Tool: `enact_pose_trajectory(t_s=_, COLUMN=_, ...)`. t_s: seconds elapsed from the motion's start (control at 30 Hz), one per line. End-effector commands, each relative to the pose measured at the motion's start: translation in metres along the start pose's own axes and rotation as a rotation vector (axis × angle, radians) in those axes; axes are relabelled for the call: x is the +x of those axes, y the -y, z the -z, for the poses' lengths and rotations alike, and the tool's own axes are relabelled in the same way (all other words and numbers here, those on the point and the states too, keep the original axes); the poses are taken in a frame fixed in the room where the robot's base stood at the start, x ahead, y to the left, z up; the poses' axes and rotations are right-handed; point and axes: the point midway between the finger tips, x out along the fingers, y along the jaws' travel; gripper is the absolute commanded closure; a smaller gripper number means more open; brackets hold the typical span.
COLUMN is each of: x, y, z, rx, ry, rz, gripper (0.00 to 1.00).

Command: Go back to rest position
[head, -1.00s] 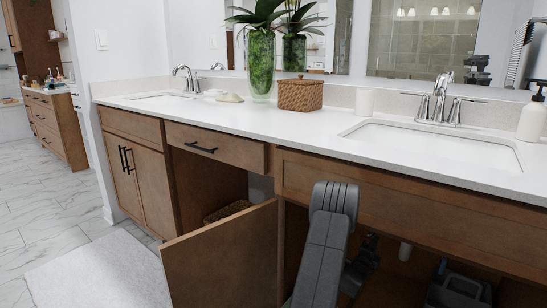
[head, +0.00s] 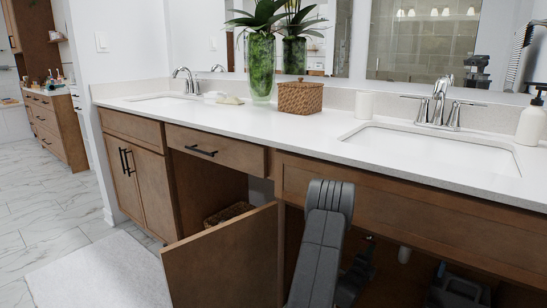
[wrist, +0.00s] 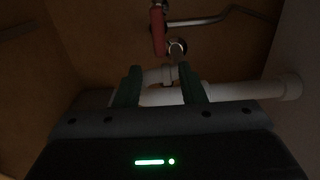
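My gripper (wrist: 160,87) is inside the open cabinet under the right sink. In the wrist view its two green fingers stand apart with nothing held between them. A white drain pipe (wrist: 245,91) runs behind the fingers. A red handle-like part (wrist: 157,32) and a metal pipe (wrist: 200,21) are on the cabinet's back wall beyond them. In the head view my grey arm reaches down into the cabinet, and the fingertips are not clearly visible there.
The open cabinet door (head: 222,262) stands just left of my arm. The countertop (head: 270,122) and the wooden front panel (head: 400,205) are above the opening. A dark grey caddy (head: 460,290) sits in the cabinet at right. A basket (head: 228,213) is in the left niche.

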Motion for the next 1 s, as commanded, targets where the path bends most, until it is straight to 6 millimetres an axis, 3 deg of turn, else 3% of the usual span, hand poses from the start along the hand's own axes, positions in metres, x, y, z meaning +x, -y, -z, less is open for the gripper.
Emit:
enact_pose_trajectory(t_s=0.37, x=0.071, y=-0.002, z=0.000, rx=-0.002, ry=0.001, rz=0.003, gripper=0.64)
enact_pose_trajectory(t_s=1.0, x=0.067, y=0.015, z=-0.004, rx=-0.482, ry=0.001, rz=0.001, gripper=0.64)
